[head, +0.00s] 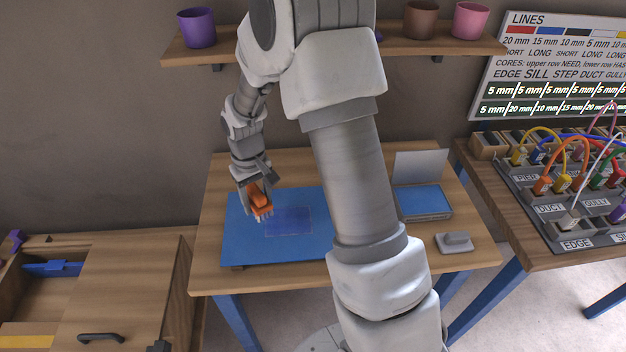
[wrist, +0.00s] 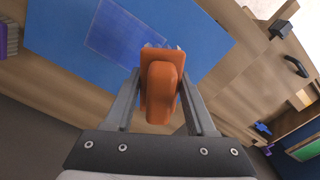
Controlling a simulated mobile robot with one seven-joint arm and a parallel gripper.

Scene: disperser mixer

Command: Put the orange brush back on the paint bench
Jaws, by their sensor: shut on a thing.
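My gripper (head: 257,187) is shut on the orange brush (head: 260,204), and the arm reaches down over the left part of the wooden table. The wrist view shows my gripper (wrist: 161,85) with one finger on each side of the orange brush (wrist: 161,92); pale bristle tips show at its far end. The brush is over the blue mat (head: 248,246), left of a darker blue rectangle (head: 290,221) marked on it. The rectangle also shows in the wrist view (wrist: 125,35). I cannot tell whether the brush touches the mat. No label identifies the paint bench.
A laptop-like device (head: 424,202) and a grey block (head: 455,243) are on the table's right. A rack with coloured cables (head: 570,190) stands further right. A wooden drawer unit (head: 120,290) is at left. A shelf (head: 300,52) with cups is above. My arm hides the table's middle.

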